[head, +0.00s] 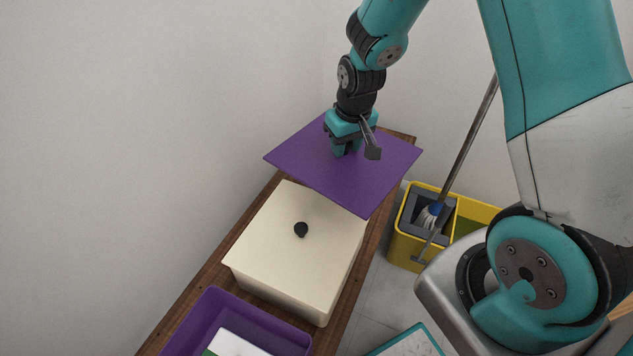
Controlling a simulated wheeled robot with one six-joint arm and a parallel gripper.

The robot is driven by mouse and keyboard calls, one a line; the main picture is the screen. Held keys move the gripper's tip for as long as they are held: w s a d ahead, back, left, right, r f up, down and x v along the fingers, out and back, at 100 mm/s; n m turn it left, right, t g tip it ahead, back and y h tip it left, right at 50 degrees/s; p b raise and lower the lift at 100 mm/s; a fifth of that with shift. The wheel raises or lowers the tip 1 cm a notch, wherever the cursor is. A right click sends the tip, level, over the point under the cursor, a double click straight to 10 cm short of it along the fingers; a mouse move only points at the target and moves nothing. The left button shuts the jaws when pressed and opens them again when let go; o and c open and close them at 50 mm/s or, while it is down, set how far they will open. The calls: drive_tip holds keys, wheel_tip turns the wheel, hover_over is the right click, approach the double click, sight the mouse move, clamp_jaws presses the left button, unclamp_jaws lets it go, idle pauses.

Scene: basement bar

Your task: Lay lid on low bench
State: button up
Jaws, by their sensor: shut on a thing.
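A flat purple lid (372,182) is held by my gripper (346,150) near its middle. The gripper is shut on the lid's top, and the fingertips and whatever they pinch are small and partly hidden. The lid overlaps the far end of the low wooden bench (342,308) in the head view and hides most of that end. I cannot tell whether the lid touches the bench or is above it.
A cream box (275,252) with a black knob (301,230) stands on the bench nearer than the lid. An open purple bin (200,310) with a white and green thing inside is at the near end. A yellow mop bucket (404,246) with a mop stands on the floor, right of the bench.

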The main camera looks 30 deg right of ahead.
drive_tip(key=shift+n, duration=0.5)
drive_tip(key=w+d+f+b, duration=0.1)
drive_tip(key=w, duration=0.1)
drive_tip(key=w+d+f+b, duration=0.1)
drive_tip(key=w, duration=0.1)
drive_tip(key=w+d+f+b, duration=0.1)
drive_tip(key=w+f, duration=0.1)
drive_tip(key=w, duration=0.1)
drive_tip(key=shift+d+b, duration=0.35)
drive_tip(key=shift+d, duration=0.05)
drive_tip(key=w+d+f+n+b, duration=0.1)
drive_tip(key=w+d+n+b, duration=0.1)
drive_tip(key=w+d+b, duration=0.3)
drive_tip(key=f, duration=0.5)
drive_tip(key=w+f+b, duration=0.1)
drive_tip(key=f, duration=0.4)
drive_tip(key=d+f+b, duration=0.1)
drive_tip(key=f, duration=0.4)
drive_tip(key=shift+w+d, duration=0.1)
drive_tip(key=shift+w, duration=0.1)
drive_tip(key=shift+f+b, duration=0.8)
drive_tip(key=shift+f, duration=1.55)
drive_tip(key=shift+f, duration=0.1)
drive_tip(key=o, duration=1)
